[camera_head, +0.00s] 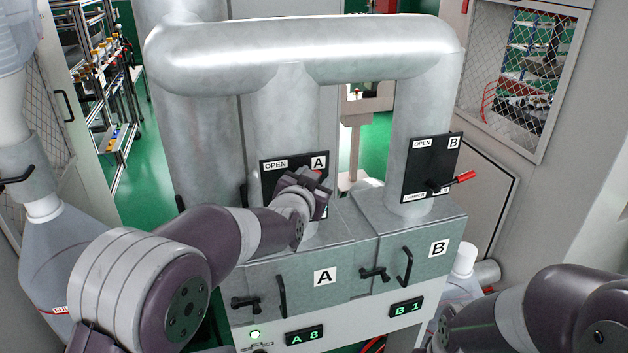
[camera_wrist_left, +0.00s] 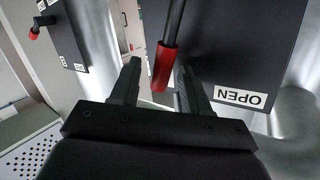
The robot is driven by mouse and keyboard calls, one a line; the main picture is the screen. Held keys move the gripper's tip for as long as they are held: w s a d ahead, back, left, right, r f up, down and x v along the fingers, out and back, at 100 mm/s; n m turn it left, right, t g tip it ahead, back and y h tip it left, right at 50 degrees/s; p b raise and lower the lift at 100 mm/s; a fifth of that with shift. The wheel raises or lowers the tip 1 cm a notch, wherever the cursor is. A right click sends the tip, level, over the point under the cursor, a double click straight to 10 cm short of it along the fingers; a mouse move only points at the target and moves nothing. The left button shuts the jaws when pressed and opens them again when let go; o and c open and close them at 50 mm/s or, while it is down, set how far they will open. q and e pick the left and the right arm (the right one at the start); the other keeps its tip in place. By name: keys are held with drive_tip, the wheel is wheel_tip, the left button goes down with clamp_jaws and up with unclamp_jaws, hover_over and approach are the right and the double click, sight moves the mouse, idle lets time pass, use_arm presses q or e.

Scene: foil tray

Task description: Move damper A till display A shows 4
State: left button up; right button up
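Damper A is a black plate (camera_head: 267,176) marked OPEN and A on the left pipe. Its red-tipped lever (camera_wrist_left: 164,65) shows in the left wrist view. My left gripper (camera_head: 316,184) is in front of plate A and covers much of it in the head view. In the left wrist view the fingers of my left gripper (camera_wrist_left: 160,68) stand apart, with the red lever tip between them and gaps visible beside it. Display A (camera_head: 304,336) reads 8. Only part of my right arm shows at lower right; its gripper is out of frame.
Damper B (camera_head: 430,168) with its red lever (camera_head: 464,178) is on the right pipe. Display B (camera_head: 406,308) reads 1. Grey boxes A (camera_head: 345,284) and B (camera_head: 425,268) with black handles stand below. A thick pipe (camera_head: 300,45) spans above.

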use_arm(q)
drive_tip(key=b+v, duration=0.5)
drive_tip(key=v, duration=0.7)
drive_tip(key=shift+s, duration=0.35)
drive_tip(key=s+a+f+n+g+y+b, duration=0.1)
drive_tip(key=s+a+f+n+g, duration=0.1)
drive_tip(key=s+a+f+g, duration=0.2)
drive_tip(key=s+a+f+n+g+y+b, duration=0.1)
drive_tip(key=s+a+f+g, duration=0.4)
drive_tip(key=f, duration=1.2)
drive_tip(key=s+a+f+n+g+y+b, duration=0.1)
drive_tip(key=s+a+f+n+g+b, duration=0.2)
drive_tip(key=s+f, duration=0.7)
drive_tip(key=shift+s+a+f+g+y, duration=0.4)
drive_tip(key=shift+s+a+g, duration=0.5)
drive_tip(key=shift+a+g, duration=0.15)
